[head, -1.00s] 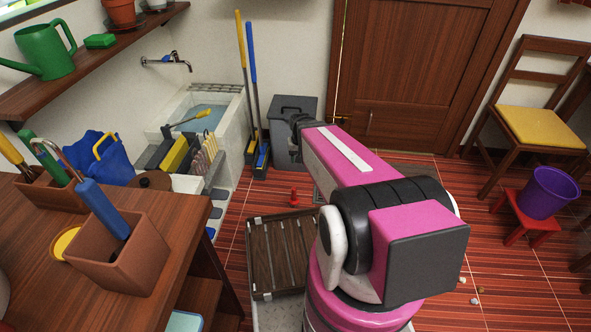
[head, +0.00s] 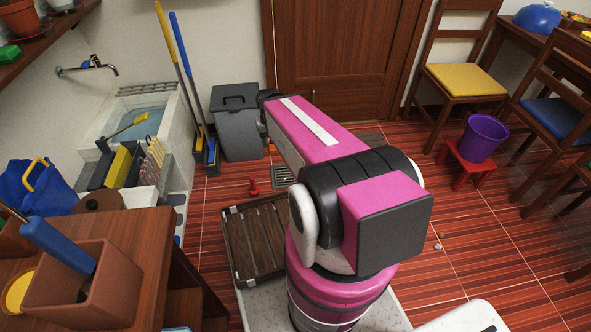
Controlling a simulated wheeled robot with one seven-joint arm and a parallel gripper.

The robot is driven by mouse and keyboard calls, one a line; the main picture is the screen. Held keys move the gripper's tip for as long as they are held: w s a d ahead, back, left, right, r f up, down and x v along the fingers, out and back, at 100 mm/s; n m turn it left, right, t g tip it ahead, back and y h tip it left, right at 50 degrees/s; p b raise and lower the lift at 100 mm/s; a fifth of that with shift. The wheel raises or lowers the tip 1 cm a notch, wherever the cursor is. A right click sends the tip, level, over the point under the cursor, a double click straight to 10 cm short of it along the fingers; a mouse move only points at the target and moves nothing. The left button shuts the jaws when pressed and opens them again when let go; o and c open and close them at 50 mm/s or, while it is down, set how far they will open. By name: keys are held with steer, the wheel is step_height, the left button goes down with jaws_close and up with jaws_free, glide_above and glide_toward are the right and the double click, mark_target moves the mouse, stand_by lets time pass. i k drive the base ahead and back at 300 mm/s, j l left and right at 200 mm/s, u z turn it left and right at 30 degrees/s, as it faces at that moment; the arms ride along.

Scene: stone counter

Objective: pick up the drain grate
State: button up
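A grey slatted grate (head: 282,178), which looks like the drain grate, lies flat in the red tiled floor beyond my arm. My pink and black arm hides its right part. My gripper cannot be made out; the far end of my arm reaches toward the grey bin, and nothing is seen held.
A grey lidded bin (head: 237,125) stands by the wall, beside long-handled tools (head: 184,70). A purple bucket (head: 482,138) sits on a red stool (head: 466,165). Floor at right is largely clear.

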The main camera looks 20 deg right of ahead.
mark_target(287, 173)
steer(key=z, duration=0.35)
steer(key=k+l, duration=0.15)
steer(key=l, duration=0.2)
steer(key=k+l, duration=0.2)
steer(key=l, duration=0.15)
steer(key=k+l, duration=0.15)
steer(key=l, duration=0.2)
steer(key=k+l, duration=0.2)
steer(key=l, duration=0.15)
steer(key=k+l, duration=0.15)
steer(key=l, duration=0.2)
